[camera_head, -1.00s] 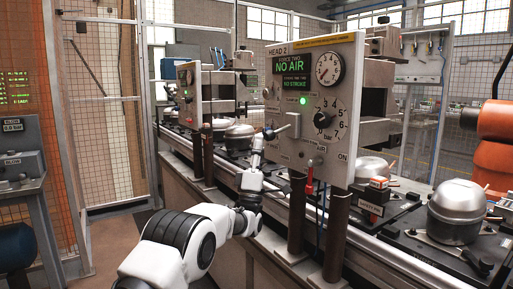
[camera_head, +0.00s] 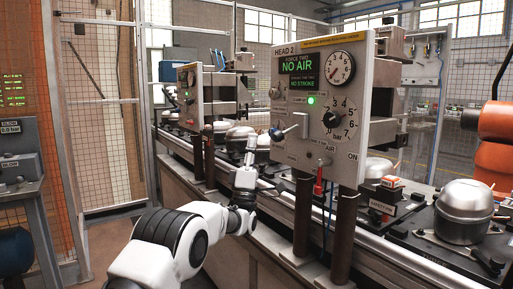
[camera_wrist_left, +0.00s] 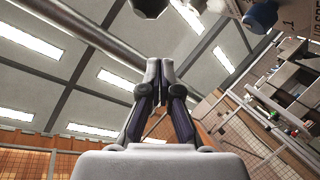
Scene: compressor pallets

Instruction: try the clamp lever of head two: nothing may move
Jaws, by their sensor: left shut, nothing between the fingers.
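The head two panel (camera_head: 293,160) is a grey upright plate; its green display (camera_head: 299,71) reads "FORCE TWO NO AIR" and "NO STROKE". A short lever with a dark blue ball (camera_head: 277,134) sticks out to the left of the panel. My left gripper (camera_head: 251,133) is shut and empty, pointing up, left of the ball and apart from it. In the left wrist view the shut fingers (camera_wrist_left: 160,68) meet, and a blue ball (camera_wrist_left: 262,17) shows at the upper right. My right gripper is out of view.
A round gauge (camera_head: 341,68), a pressure knob (camera_head: 331,119) and a lit green lamp (camera_head: 311,100) are on the panel. A red-handled air lever (camera_head: 318,185) hangs below. Silver compressor domes (camera_head: 464,211) stand on the line. Another panel (camera_head: 190,95) stands farther back.

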